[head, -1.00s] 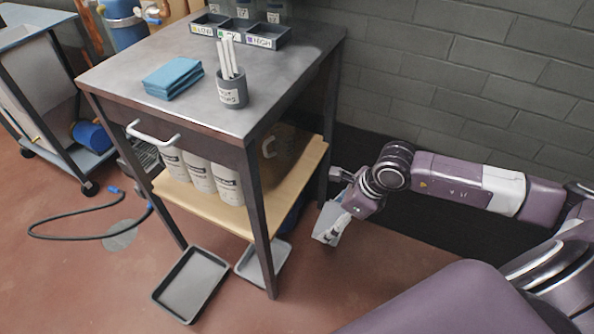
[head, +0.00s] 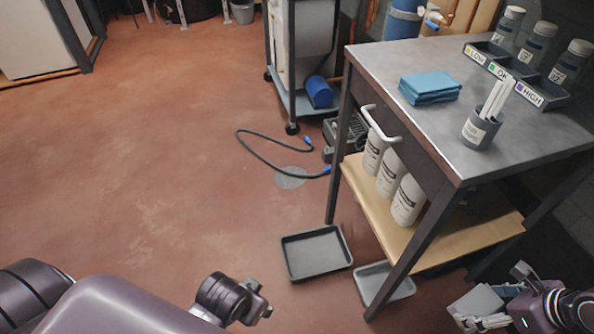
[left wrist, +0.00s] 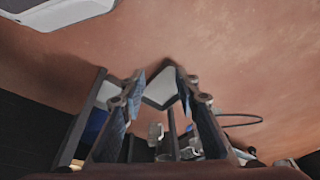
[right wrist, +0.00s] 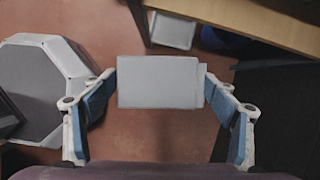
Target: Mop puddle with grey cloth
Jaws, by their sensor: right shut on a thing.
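The puddle (head: 291,178) is a dull grey round patch on the red floor in the head view, beside the hose's blue end. My right gripper (right wrist: 160,84) is shut on the grey cloth (right wrist: 157,76), a pale folded rectangle spanning its two fingers. In the head view the cloth (head: 476,301) is at the lower right, low beside the table and well apart from the puddle. My left gripper (left wrist: 160,88) is open and empty in the left wrist view. In the head view, my left wrist shows at the bottom, left of the dark tray.
A metal table (head: 440,119) with a wooden lower shelf stands at the right. A folded blue cloth (head: 430,87) lies on it. A dark tray (head: 343,268) and a lighter tray (head: 402,290) lie on the floor. A black hose (head: 262,157) curls by the puddle. The left floor is clear.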

